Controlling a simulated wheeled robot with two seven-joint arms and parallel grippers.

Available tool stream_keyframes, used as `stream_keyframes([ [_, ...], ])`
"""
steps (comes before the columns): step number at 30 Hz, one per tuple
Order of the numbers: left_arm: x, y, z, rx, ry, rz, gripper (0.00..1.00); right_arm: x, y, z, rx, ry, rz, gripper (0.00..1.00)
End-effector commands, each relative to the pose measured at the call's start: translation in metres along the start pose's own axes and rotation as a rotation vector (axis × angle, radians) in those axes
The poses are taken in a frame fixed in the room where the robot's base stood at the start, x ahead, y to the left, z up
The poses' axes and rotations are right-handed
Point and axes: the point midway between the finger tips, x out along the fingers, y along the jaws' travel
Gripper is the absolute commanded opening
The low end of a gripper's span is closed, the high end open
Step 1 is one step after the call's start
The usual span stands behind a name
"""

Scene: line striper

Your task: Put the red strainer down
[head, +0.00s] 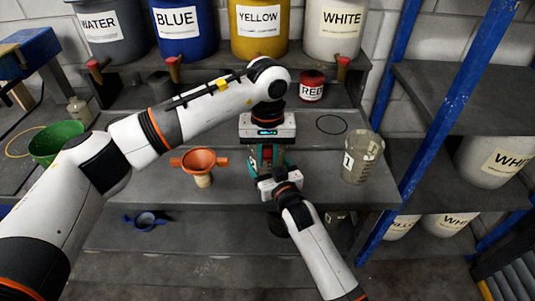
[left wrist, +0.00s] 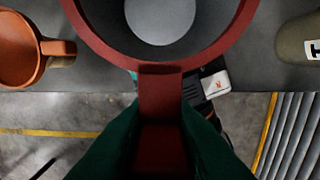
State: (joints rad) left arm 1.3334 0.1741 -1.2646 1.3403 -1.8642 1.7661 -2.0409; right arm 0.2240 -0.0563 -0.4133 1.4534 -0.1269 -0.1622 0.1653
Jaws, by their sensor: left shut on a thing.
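The red strainer (left wrist: 162,100) shows in the left wrist view as a large red ring with a handle pointing toward me. A dark inside and a pale grey round patch show within the ring. My left gripper (left wrist: 160,140) has its green fingers shut on the handle. In the head view my left gripper (head: 266,160) is over the middle of the grey bench, and it hides most of the strainer. I cannot tell whether the strainer touches the bench. My right gripper (head: 270,172) is close in front of the left one; its fingers are mostly hidden.
An orange funnel-like piece (head: 200,159) on a tan support stands left on the bench (head: 225,190). A red pot (head: 312,86) and large labelled buckets stand behind. A blue post (head: 425,120) bounds the right.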

Motion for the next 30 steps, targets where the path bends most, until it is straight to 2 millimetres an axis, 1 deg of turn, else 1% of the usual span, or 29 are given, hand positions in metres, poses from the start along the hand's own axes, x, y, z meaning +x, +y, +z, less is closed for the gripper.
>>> stream_keyframes([
  [16, 0.012, 0.000, 0.000, -0.001, 0.000, 0.000, 0.00, 0.000, 0.000, -0.001, 0.000, 0.001, 0.000, 0.57],
  [17, 0.012, 0.000, 0.000, -0.001, 0.000, 0.000, 0.23, 0.000, 0.000, -0.001, 0.000, 0.001, 0.000, 0.57],
  [18, 0.012, 0.000, 0.000, -0.001, 0.000, 0.000, 0.29, 0.000, 0.000, -0.001, 0.000, 0.001, 0.000, 0.57],
  [20, 0.012, 0.000, 0.000, -0.001, 0.000, 0.000, 0.39, 0.000, 0.000, -0.001, 0.000, 0.001, 0.000, 0.57],
  [21, 0.012, 0.000, 0.000, -0.001, 0.000, 0.000, 0.41, 0.000, 0.000, -0.001, 0.000, 0.001, 0.000, 0.57],
  [30, 0.009, 0.000, 0.000, -0.001, 0.000, 0.000, 0.41, 0.000, 0.000, -0.001, 0.000, 0.001, 0.000, 0.57],
])
